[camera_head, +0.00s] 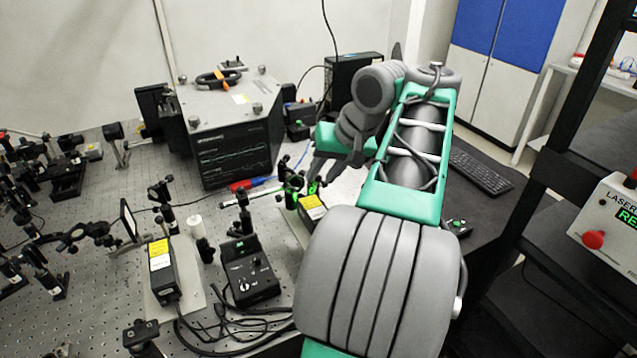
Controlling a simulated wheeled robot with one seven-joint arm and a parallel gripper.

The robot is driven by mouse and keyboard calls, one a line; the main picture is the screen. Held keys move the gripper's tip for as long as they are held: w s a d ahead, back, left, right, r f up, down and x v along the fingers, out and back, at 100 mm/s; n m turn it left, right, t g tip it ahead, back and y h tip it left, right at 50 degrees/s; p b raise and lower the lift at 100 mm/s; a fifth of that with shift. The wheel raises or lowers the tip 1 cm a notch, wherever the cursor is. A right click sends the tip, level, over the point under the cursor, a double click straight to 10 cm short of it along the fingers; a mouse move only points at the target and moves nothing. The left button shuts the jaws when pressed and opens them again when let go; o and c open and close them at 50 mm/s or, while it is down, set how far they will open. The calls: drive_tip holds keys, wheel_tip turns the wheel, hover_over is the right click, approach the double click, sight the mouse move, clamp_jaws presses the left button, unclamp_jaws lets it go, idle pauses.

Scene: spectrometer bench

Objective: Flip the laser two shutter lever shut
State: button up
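Two black laser boxes with yellow and white labels stand on the optical bench. One laser box (160,272) is at the front left on a pale plate. The other laser box (312,208) is near the middle, partly hidden by my arm, with a green glow on the mounts by it. I cannot read which is laser two, and I cannot make out a shutter lever. My gripper (322,172) points down just above and behind the middle laser box. Its fingers are small and partly overlapped, so their opening is unclear.
A black control box (249,272) with cables stands between the lasers. Optic posts (165,200) crowd the bench left. A large instrument (225,130) with a dark screen is behind. A keyboard (480,170) lies right of my arm. A laser safety box (612,225) is far right.

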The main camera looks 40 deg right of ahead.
drive_tip(key=shift+x, duration=1.1)
clamp_jaws()
